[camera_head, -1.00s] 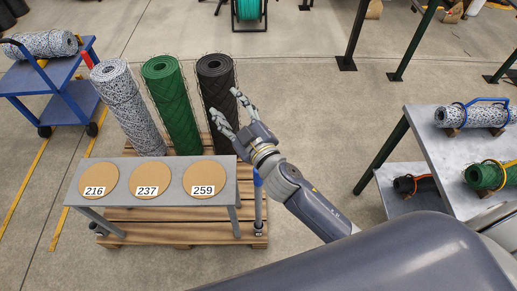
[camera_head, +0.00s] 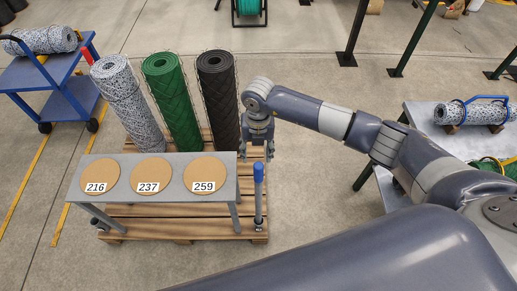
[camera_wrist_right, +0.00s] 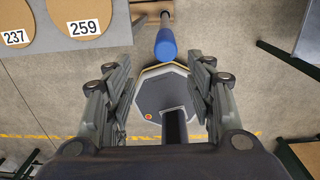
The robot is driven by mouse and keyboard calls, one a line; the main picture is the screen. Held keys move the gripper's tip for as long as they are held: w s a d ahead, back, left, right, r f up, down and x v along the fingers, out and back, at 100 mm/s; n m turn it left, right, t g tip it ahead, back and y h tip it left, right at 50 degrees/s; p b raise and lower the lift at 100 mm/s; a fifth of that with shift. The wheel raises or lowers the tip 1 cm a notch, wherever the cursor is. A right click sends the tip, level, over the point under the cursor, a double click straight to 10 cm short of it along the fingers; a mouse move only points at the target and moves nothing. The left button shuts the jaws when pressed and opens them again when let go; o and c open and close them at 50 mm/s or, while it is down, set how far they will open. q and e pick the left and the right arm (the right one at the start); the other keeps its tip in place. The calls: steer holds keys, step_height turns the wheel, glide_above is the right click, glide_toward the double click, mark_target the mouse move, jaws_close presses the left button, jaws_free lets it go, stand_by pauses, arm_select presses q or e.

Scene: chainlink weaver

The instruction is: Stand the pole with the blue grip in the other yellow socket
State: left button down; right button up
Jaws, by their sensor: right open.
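The pole with the blue grip (camera_head: 259,172) stands upright at the right front corner of the pallet. Its thin grey shaft (camera_head: 258,205) runs down to a small dark foot. I cannot make out a yellow socket clearly in either view. My left gripper is not in view.
A grey bench (camera_head: 82,180) with several round tan discs stands on the wooden pallet (camera_head: 180,230). Blue-white, green and black rolls (camera_head: 216,100) stand behind it. A blue cart (camera_head: 65,105) is at far left, a grey table (camera_head: 425,125) at right.

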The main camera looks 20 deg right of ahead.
mark_target(258, 165)
steer(key=shift+d+f, duration=0.15)
steer(key=shift+d, duration=0.25)
steer(key=shift+f+b, duration=0.4)
step_height(258, 165, down, 8)
steer(key=b, duration=0.6)
steer(key=shift+w+f, duration=0.1)
steer(key=shift+f, duration=0.05)
steer(key=c, duration=1)
steer(key=shift+a, duration=0.1)
